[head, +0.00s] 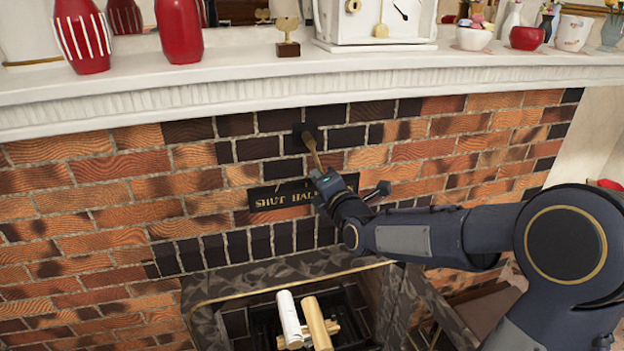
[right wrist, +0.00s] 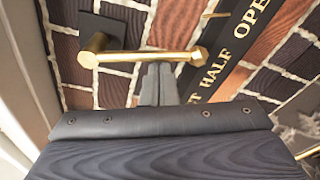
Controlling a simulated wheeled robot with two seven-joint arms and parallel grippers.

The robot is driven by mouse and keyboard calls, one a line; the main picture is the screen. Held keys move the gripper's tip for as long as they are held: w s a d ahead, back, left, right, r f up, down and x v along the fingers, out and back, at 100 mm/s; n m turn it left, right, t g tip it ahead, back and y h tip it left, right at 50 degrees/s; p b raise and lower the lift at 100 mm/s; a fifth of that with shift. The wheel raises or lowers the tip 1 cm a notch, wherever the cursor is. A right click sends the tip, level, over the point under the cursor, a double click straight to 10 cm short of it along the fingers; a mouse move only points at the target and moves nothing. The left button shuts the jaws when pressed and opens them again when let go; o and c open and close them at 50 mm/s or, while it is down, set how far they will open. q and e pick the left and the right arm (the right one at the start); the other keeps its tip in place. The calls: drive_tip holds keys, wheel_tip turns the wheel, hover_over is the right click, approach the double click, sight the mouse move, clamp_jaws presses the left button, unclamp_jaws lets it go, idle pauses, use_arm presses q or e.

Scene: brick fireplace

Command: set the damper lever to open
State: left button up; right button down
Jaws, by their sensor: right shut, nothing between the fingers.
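The damper lever (head: 313,150) is a brass bar on a dark square mount (head: 297,140) on the brick wall under the mantel. It points down and slightly right towards the dark label plate (head: 262,203), near its middle; the exact mark is hard to tell. My right gripper (head: 322,177) is shut and empty at the lever's lower end. Its fingers (right wrist: 158,72) meet the bar's edge in the wrist view; contact cannot be told. The left gripper is out of view.
The white mantel shelf (head: 220,90) juts out above, carrying red vases (head: 181,30), a white clock (head: 375,22) and several small pots. Below is the firebox with logs (head: 318,325). The wall left of the lever is clear; my right arm covers the right side.

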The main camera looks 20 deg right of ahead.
drive_tip(key=shift+d+r+n, duration=0.15)
drive_tip(key=shift+d+n, duration=0.35)
drive_tip(key=shift+n, duration=0.2)
idle(0.3)
